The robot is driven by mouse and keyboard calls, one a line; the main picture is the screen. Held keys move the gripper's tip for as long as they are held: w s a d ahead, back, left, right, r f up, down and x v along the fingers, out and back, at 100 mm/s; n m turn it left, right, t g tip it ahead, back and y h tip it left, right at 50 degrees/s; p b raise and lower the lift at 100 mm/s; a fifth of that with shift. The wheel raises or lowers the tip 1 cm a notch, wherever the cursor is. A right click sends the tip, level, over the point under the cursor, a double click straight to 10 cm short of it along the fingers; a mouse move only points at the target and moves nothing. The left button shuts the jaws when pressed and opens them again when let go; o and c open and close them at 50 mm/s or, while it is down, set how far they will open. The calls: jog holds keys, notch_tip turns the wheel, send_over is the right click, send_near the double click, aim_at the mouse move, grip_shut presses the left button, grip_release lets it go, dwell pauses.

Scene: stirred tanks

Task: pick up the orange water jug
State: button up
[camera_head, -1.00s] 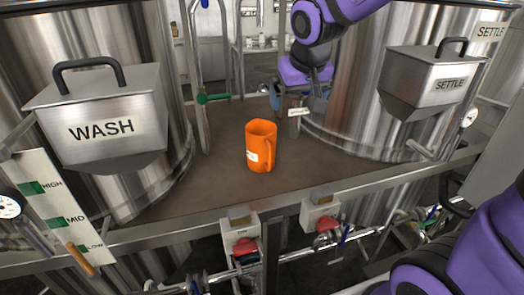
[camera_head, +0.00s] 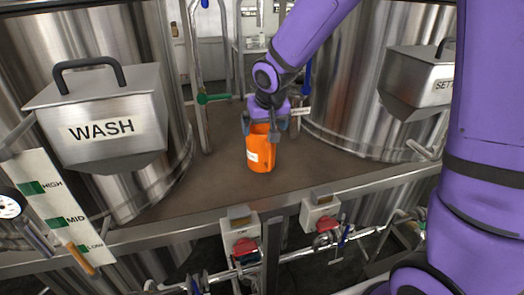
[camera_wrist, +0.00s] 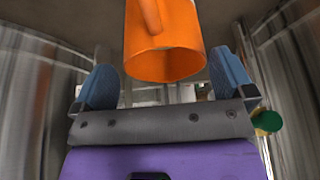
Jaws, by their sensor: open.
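The orange water jug (camera_head: 261,155) stands upright on the brown platform between the two steel tanks, with a white label on its side. In the wrist view the jug (camera_wrist: 165,45) shows its open rim and its handle at the top, between the two blue fingers. My gripper (camera_head: 265,124) is at the jug's top from above and behind, with its fingers apart on either side of the rim. In the wrist view my gripper (camera_wrist: 165,85) is open, with gaps visible beside the jug. The jug's handle is mostly hidden in the head view.
The WASH hopper (camera_head: 100,120) and its tank are at left. The SETTLE hopper (camera_head: 418,85) is at right, partly hidden by my arm. A metal rail (camera_head: 190,224) edges the platform in front.

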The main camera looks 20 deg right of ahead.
aim_at(263, 150)
jog(key=x, duration=0.5)
jog(key=shift+w+a, duration=0.1)
jog(key=shift+w, duration=0.1)
jog(key=c, duration=1.2)
jog(key=shift+c, duration=0.2)
jog(key=shift+r, duration=0.2)
